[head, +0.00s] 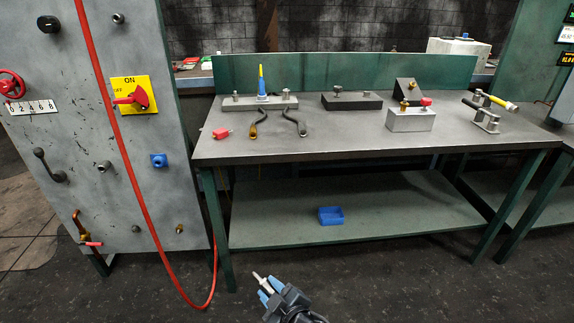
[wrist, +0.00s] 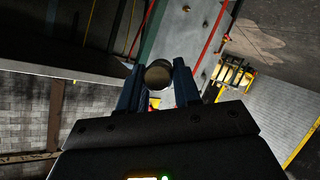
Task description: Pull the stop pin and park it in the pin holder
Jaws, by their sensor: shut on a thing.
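My gripper (head: 268,289), with blue fingers, is low in front of the bench in the head view, over the dark floor. It is shut on a pale metal pin (head: 260,279), which points up and left and touches nothing else. In the wrist view a round pin end (wrist: 158,74) sits between the two fingers. I take it for the stop pin; its far part is hidden. I cannot tell for sure which fitting is the pin holder.
The grey machine panel (head: 120,205) is at the left, with a red hose (head: 130,150) looping down to the floor. The bench (head: 300,150) carries several fixtures. A blue bin (head: 331,215) is on its lower shelf. The floor around my gripper is clear.

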